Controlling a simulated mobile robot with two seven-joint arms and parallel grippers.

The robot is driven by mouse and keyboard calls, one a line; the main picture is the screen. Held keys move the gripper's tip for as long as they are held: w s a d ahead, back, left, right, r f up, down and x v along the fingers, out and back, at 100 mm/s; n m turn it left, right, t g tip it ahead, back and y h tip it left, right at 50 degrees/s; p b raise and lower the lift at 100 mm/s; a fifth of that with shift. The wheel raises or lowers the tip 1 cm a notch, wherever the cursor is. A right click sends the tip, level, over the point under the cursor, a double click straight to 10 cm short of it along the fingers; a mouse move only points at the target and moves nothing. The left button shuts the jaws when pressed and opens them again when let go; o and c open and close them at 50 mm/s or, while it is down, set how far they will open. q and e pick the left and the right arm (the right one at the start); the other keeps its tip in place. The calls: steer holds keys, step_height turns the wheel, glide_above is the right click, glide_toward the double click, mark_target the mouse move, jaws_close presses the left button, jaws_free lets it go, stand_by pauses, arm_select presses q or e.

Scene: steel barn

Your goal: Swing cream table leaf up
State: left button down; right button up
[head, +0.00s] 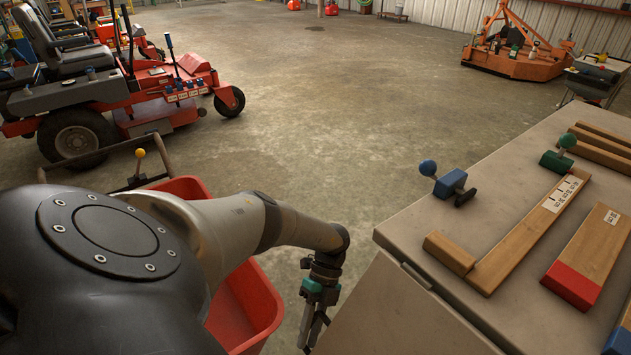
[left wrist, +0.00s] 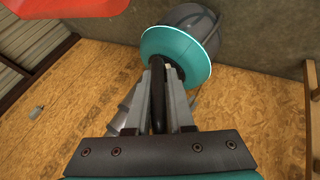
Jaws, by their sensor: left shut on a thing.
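The cream table (head: 395,215) stands at the right in the head view. A cream panel (head: 400,315), which looks like its leaf, slopes down from the table's near edge, with a small dark fitting between them. My left gripper (head: 312,335) hangs low beside the panel's outer edge, pointing down. In the left wrist view its fingers (left wrist: 158,95) are shut on a dark bar (left wrist: 158,105). I cannot tell how that bar joins the panel. A teal, round-rimmed grey thing (left wrist: 175,55) lies beyond the fingertips. My right gripper is not in view.
Wooden blocks (head: 535,230), a blue clamp-like piece (head: 450,183) and a green one (head: 557,160) lie on the tabletop. A red bin (head: 258,300) stands behind my left arm. A red mower (head: 120,95) is at the left. The concrete floor between is clear.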

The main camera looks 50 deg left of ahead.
arm_select(q)
steer(key=shift+s+r, duration=0.15)
steer(key=shift+s, duration=0.1)
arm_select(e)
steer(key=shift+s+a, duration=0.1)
arm_select(q)
steer(key=c, duration=0.8)
jaws_free()
steer(key=shift+c, duration=0.2)
steer(key=b+v, duration=0.2)
steer(key=v, duration=1.3)
steer(key=shift+w+b, duration=0.25)
steer(key=shift+b, duration=0.05)
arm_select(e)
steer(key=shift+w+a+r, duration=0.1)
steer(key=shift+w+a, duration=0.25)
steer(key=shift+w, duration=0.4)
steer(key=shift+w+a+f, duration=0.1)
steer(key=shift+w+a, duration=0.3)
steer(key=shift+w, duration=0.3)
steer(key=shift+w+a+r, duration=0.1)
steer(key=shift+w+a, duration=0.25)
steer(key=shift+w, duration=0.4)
